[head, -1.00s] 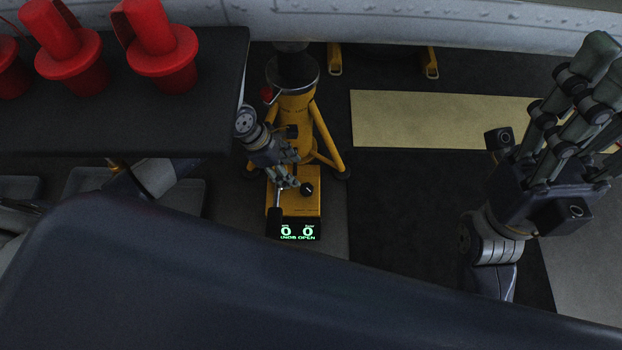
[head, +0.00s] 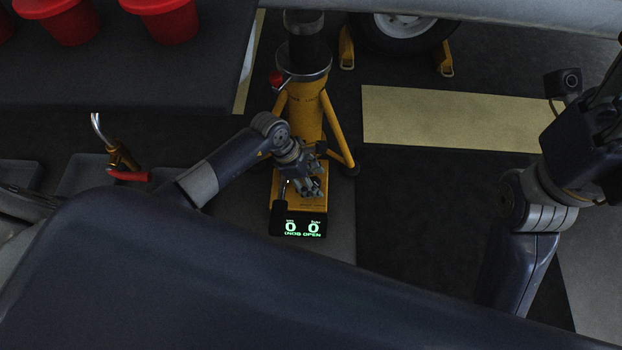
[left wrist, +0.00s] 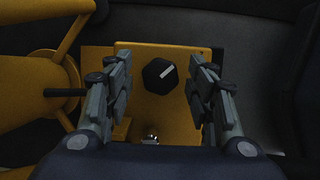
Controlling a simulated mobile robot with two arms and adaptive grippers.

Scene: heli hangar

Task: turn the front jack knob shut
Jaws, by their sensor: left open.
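The yellow jack (head: 305,110) stands on legs at the centre of the head view, with a yellow pump box (head: 285,205) at its foot. The box's display (head: 303,228) reads 0, 0 and "KNOB OPEN". In the left wrist view, the black knob (left wrist: 160,76) with a white mark sits on top of the box. My left gripper (head: 312,186) is over the box, open, with one finger on each side of the knob and gaps between. It hides the knob in the head view. My right gripper (head: 602,125) is at the right edge, its fingers mostly cut off.
A dark table with red buckets (head: 170,20) is at upper left. A red-handled tool (head: 125,165) lies near grey trays at left. A wheel (head: 405,28) between yellow chocks is behind the jack. A yellow floor strip (head: 450,115) and open dark floor lie to the right.

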